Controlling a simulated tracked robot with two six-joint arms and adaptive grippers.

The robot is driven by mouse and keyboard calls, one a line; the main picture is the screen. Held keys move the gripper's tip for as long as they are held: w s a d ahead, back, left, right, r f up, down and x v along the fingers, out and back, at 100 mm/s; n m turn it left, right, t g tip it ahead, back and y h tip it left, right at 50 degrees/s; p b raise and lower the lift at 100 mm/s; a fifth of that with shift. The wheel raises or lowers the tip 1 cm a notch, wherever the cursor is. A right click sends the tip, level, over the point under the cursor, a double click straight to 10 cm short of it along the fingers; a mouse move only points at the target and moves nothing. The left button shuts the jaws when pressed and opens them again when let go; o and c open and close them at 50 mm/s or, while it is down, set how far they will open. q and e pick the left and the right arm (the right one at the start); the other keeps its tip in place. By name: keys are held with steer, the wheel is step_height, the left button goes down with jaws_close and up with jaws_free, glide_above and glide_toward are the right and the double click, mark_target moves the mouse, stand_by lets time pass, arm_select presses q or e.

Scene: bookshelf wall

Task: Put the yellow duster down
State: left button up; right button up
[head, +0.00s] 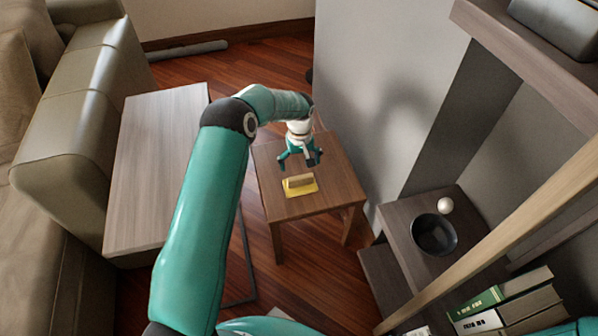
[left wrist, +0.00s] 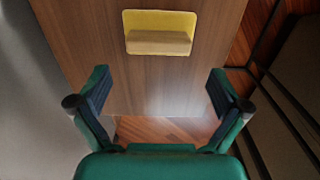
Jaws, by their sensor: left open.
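The yellow duster (head: 300,187) lies on the small wooden side table (head: 331,204), near its front edge in the head view. It has a yellow base and a tan block on top. In the left wrist view the duster (left wrist: 159,33) lies flat on the wood, beyond the fingertips. My left gripper (head: 301,163) is open and empty above the table, behind the duster in the head view. Its spread fingers (left wrist: 158,88) show in the left wrist view, apart from the duster. My right gripper is not in view.
A long grey-brown table (head: 157,165) and a sofa (head: 75,150) stand to the left. At right, a low shelf holds a dark bowl (head: 434,235), a white ball (head: 446,205) and several books (head: 505,300). A grey wall (head: 385,90) stands close behind the side table.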

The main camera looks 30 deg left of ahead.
mark_target(300, 177)
arm_select(q)
step_height(300, 177, up, 9)
steer(key=s+d+f+m+h, duration=0.2)
steer(key=s+d+f, duration=0.3)
steer(key=d+f, duration=0.25)
steer(key=s+d+f+m+h, duration=0.1)
steer(key=s+d+f+m, duration=0.2)
steer(key=s+d+f, duration=0.4)
steer(key=s+d+f+m, duration=0.1)
steer(key=s+d, duration=0.3)
steer(key=s, duration=0.4)
steer(key=s+d+m+h, duration=0.1)
steer(key=s+d, duration=0.4)
steer(key=s, duration=0.3)
steer(key=shift+s+f+m+t+p, duration=0.2)
steer(key=shift+f+m+t+p, duration=0.15)
steer(key=shift+m+p, duration=0.1)
steer(key=shift+d, duration=0.1)
